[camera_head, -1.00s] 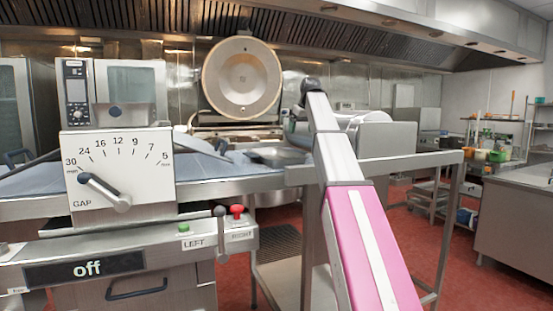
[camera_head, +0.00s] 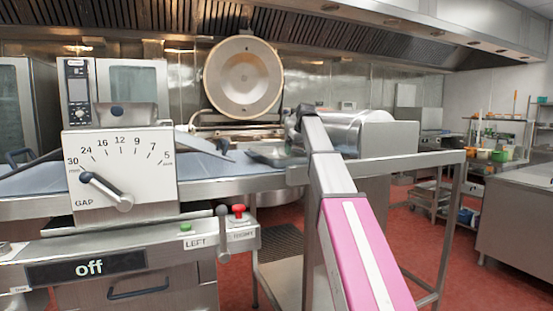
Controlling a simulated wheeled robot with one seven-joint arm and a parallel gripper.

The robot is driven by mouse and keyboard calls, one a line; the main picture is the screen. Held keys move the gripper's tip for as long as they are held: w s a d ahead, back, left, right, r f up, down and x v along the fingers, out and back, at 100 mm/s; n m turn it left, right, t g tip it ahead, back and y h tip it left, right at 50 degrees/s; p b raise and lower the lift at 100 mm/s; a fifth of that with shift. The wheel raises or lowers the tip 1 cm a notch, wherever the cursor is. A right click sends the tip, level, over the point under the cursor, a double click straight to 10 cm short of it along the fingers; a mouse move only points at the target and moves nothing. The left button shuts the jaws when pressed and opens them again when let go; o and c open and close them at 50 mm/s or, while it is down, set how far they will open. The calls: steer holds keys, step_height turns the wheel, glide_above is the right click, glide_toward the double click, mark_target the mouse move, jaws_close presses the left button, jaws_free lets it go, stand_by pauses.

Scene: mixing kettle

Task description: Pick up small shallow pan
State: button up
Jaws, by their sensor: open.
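A shallow grey metal pan (camera_head: 268,153) shows at the right end of the blue-grey work surface, left of my arm. Its right side is partly covered, and I cannot tell whether it is the small shallow pan. My arm rises from the bottom of the picture with its pink link in front. Only a little of my gripper (camera_head: 295,136) shows, beside the arm's dark upper joint and near the pan's right end. It is open. Its fingertips are too small and covered to tell if they touch the pan.
The sheeter with its gap dial (camera_head: 118,170) stands at left. A round kettle lid (camera_head: 243,77) stands open behind. A silver cylinder (camera_head: 358,128) lies right of my arm. A metal frame (camera_head: 455,205) stands at right, with open red floor (camera_head: 428,225) beyond.

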steer(key=c, duration=1.4)
steer(key=shift+r, duration=0.5)
steer(key=shift+c, duration=0.6)
step_height(320, 180, up, 27)
jaws_close()
